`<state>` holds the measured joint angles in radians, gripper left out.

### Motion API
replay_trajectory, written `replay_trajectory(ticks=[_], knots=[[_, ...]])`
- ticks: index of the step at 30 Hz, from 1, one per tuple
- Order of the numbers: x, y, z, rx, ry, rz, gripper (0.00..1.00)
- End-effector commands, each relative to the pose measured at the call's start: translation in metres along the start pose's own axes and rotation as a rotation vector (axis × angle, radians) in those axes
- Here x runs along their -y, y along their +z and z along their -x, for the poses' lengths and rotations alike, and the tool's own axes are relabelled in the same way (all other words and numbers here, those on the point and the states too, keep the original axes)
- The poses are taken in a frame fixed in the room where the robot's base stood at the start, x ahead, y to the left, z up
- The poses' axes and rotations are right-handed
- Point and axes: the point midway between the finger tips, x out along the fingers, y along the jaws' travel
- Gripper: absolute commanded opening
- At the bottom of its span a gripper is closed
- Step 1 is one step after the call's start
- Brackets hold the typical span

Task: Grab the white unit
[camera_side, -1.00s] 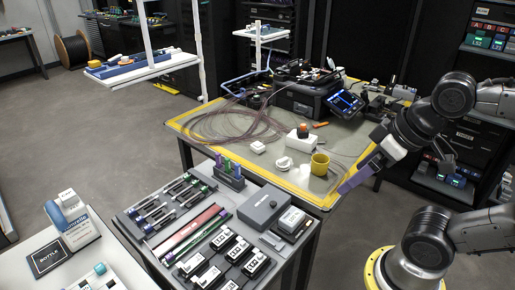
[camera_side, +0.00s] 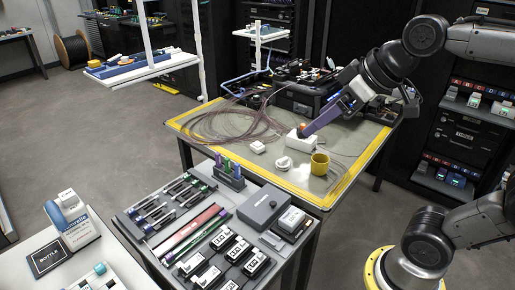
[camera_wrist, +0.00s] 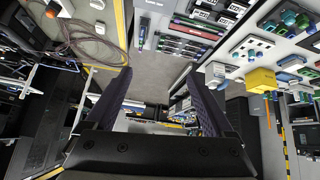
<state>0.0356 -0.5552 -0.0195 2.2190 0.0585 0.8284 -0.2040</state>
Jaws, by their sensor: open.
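Several white things stand on the yellow-edged table (camera_side: 222,113) in the side view, and I cannot tell for sure which is the white unit. One is a white box (camera_side: 297,144) with a dark and orange top. The others are a small white block (camera_side: 258,147) and a low white round piece (camera_side: 284,163). My gripper (camera_side: 305,132) has its purple fingers slanting down over the table, with their tips by the white box's top. Contact cannot be told. In the wrist view, the gripper's fingers (camera_wrist: 158,70) are spread wide with nothing held between them.
Looped cables (camera_side: 230,122) lie on the table's left half, and a dark machine (camera_side: 297,97) stands behind. A tool cart (camera_side: 140,217) with trays is in the foreground.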

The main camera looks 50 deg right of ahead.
Motion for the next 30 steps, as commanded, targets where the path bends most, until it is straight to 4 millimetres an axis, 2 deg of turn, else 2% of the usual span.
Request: replay_trajectory(ticks=[1, 3, 9, 11, 15, 19, 23, 26, 30], knots=[[-0.007, -0.021, -0.006, -0.003, 0.005, 0.001, 0.88], [-0.017, -0.048, -0.015, -0.010, 0.011, 0.003, 0.88], [-0.057, -0.118, -0.059, -0.009, 0.035, -0.001, 0.88], [-0.072, -0.134, -0.077, -0.004, 0.042, -0.007, 0.88], [-0.109, -0.162, -0.124, 0.016, 0.058, -0.026, 0.88], [-0.148, -0.174, -0.175, 0.045, 0.071, -0.054, 0.88], [-0.188, -0.173, -0.229, 0.080, 0.081, -0.092, 0.88], [-0.219, -0.159, -0.274, 0.119, 0.087, -0.130, 0.88], [-0.254, -0.126, -0.328, 0.182, 0.087, -0.191, 0.88]])
